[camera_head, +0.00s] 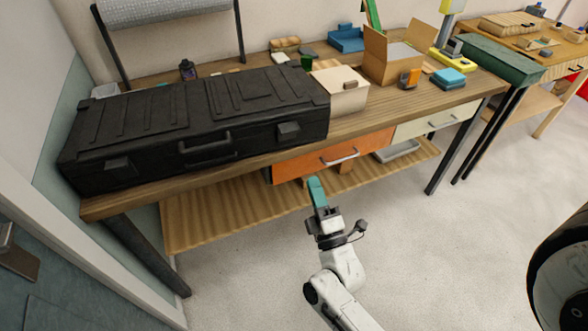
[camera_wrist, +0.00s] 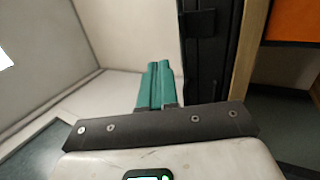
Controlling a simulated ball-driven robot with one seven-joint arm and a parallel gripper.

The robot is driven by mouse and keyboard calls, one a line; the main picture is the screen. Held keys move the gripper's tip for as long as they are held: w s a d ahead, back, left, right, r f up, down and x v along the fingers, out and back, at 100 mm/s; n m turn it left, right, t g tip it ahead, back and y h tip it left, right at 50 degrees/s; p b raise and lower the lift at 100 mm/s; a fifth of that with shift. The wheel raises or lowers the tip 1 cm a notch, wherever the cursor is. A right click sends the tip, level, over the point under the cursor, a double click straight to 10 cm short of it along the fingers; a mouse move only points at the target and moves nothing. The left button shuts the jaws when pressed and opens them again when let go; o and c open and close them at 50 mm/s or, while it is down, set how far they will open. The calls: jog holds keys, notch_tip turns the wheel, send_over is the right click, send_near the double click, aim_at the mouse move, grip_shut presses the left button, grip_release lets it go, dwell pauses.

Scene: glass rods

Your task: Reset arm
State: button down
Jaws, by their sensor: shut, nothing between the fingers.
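My gripper (camera_head: 316,187) has teal fingers and shows in the head view in front of the workbench, near the orange drawer. In the wrist view my gripper's fingers (camera_wrist: 158,68) lie side by side, closed together, with nothing between them. My white arm reaches up from the bottom of the head view. No glass rods can be made out in either view.
A wooden workbench (camera_head: 370,124) holds a large black case (camera_head: 200,122), an open cardboard box (camera_head: 395,62) and several small items. Its orange drawer (camera_head: 300,163) is close to my gripper. A lower shelf (camera_head: 215,218) runs beneath. Pale floor (camera_head: 440,250) is clear to the right.

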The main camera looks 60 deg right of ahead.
jog(key=w+a+f+g+y, duration=0.2)
jog(key=w+a+f+y, duration=0.5)
jog(key=y, duration=0.4)
jog(key=s+a+f+m+g+y, duration=0.3)
jog(key=s+a+f+m+g, duration=0.1)
jog(key=a+g, duration=0.2)
jog(key=s+a+m+g, duration=0.1)
jog(key=s+m+g, duration=0.5)
jog(key=s, duration=0.8)
jog(key=g, duration=0.3)
jog(key=shift+s+a+r+m, duration=0.25)
jog(key=shift+s+a+m, duration=0.05)
jog(key=shift+a, duration=0.05)
